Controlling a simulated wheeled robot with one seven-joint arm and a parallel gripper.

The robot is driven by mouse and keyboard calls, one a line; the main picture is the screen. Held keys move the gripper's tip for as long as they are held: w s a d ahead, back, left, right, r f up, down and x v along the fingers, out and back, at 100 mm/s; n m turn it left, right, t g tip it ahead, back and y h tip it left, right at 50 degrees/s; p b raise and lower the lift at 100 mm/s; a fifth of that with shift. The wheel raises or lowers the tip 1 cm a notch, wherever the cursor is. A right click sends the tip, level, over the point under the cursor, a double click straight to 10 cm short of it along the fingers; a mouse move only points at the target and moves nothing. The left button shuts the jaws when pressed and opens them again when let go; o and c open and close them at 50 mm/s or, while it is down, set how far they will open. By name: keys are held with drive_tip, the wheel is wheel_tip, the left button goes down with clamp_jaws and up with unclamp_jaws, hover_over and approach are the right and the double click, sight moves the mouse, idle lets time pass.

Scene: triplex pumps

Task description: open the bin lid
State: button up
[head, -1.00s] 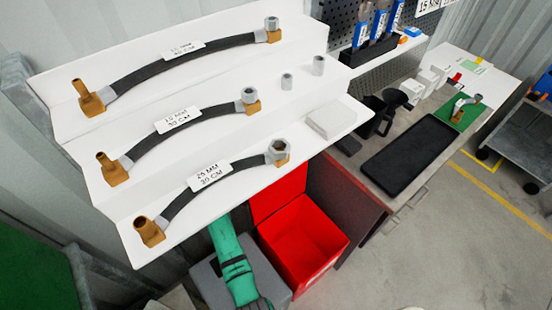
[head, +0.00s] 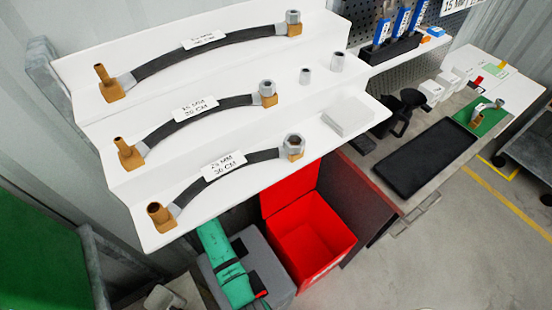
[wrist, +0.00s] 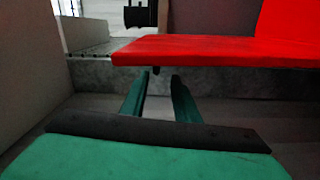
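The red bin (head: 312,240) stands on the floor below the shelves in the head view. Its red lid (head: 285,192) is raised at the back, and the bin's inside shows. In the wrist view, a flat red part (wrist: 215,50) runs across the middle and a red upright panel (wrist: 292,20) rises at the right. I cannot tell surely which bin parts these are. My gripper (wrist: 160,82) has its two green fingers apart, with nothing seen held. Its tips appear just below the flat red part's near edge; contact is unclear. In the head view its fingertips cannot be made out.
A white stepped shelf (head: 355,95) with several hoses overhangs the bin. A grey box-like body (head: 275,275) is left of the bin. A dark red panel (head: 355,200) stands close to its right. A bench with a black tray (head: 425,160) is farther right; floor there is clear.

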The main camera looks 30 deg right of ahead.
drive_tip(key=shift+s+a, duration=0.1)
drive_tip(key=shift+a, duration=1.1)
drive_tip(key=shift+f, duration=0.1)
